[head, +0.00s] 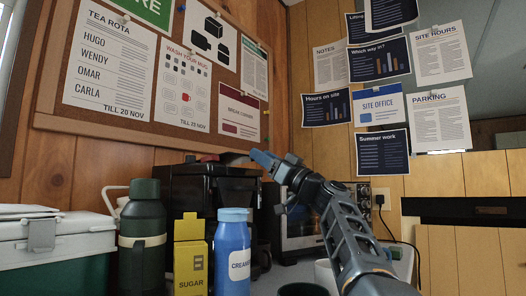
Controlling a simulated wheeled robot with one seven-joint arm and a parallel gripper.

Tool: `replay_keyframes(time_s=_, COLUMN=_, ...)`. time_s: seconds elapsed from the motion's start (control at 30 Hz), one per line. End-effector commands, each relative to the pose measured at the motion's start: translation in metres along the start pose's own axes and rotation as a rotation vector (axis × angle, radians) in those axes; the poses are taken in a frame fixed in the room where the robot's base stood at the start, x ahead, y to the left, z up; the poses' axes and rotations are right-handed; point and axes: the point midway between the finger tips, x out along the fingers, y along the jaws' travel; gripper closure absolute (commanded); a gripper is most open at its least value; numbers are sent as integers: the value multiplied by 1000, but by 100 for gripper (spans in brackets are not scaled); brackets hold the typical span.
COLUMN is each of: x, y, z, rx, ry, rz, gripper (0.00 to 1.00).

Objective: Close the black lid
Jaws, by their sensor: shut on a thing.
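A black boxy appliance (190,187) stands on the counter against the wall, partly hidden by the bottles and carton in front. A dark lid (236,157) shows at its top right as a thin raised edge, tilted up from the body. My gripper (264,159), with blue fingertips, reaches in from the lower right and is shut at the edge of the lid. The fingertips are small here, and the exact grip is hard to see.
A green flask (142,240), a yellow sugar carton (190,262) and a blue creamer bottle (233,255) stand in front of the appliance. A green and white cool box (55,247) is at left. An oven-like appliance (300,226) stands to the right, behind my arm.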

Motion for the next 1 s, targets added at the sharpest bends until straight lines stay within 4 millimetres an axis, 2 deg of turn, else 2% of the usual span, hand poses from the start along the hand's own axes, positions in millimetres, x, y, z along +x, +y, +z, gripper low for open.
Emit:
replay_keyframes(time_s=0.03, x=1, y=-3, z=23, rx=6, ry=-30, rz=1, gripper=100)
replay_keyframes(time_s=0.6, x=1, y=0, z=29, rx=7, ry=-31, rz=3, gripper=100)
replay_keyframes(time_s=0.63, x=1, y=0, z=29, rx=8, ry=-31, rz=3, gripper=51)
replay_keyframes(time_s=0.87, x=0, y=0, z=29, rx=8, ry=-31, rz=3, gripper=29)
replay_keyframes(time_s=1.0, x=-9, y=0, z=27, rx=8, ry=-28, rz=2, gripper=28)
